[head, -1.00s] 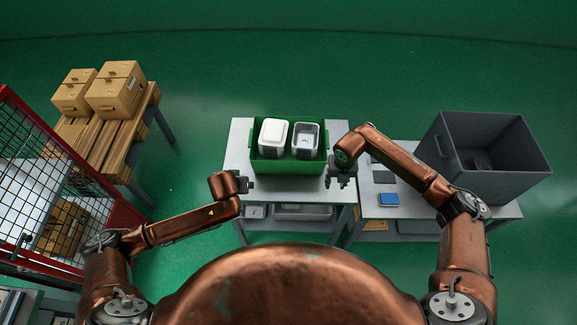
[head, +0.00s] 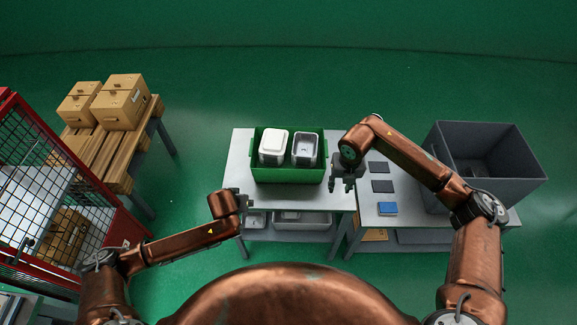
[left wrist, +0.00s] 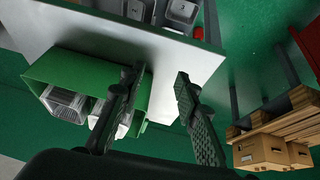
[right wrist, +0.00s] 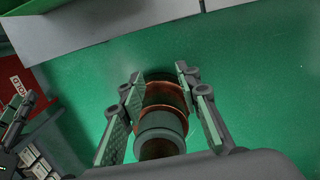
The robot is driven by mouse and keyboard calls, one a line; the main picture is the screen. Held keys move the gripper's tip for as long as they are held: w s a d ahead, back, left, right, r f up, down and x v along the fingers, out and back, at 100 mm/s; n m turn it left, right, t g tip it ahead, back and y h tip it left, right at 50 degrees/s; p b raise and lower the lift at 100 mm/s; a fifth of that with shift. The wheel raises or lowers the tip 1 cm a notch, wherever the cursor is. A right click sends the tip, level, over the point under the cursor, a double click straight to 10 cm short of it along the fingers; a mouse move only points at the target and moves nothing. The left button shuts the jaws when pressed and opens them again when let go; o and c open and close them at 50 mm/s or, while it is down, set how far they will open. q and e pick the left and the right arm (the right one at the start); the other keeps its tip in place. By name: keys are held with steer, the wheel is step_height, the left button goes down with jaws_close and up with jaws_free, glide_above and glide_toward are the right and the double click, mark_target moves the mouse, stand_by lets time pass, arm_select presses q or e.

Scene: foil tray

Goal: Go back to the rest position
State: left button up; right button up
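My left gripper (head: 246,202) is at the left front edge of the grey table. In the left wrist view its fingers (left wrist: 158,82) are apart with nothing held between them. My right gripper (head: 344,186) is right of the green crate, near the gap between the two tables. In the right wrist view its fingers (right wrist: 160,78) are apart and empty; a copper part of my own body shows beyond them. The green crate (head: 290,176) holds a white-lidded container (head: 273,143) and an open foil tray (head: 306,146) side by side. Neither gripper touches them.
The grey table (head: 238,160) carries the crate. A red mesh cage (head: 126,215) and boxes on a pallet (head: 119,105) stand left.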

steer(key=shift+r, duration=0.65)
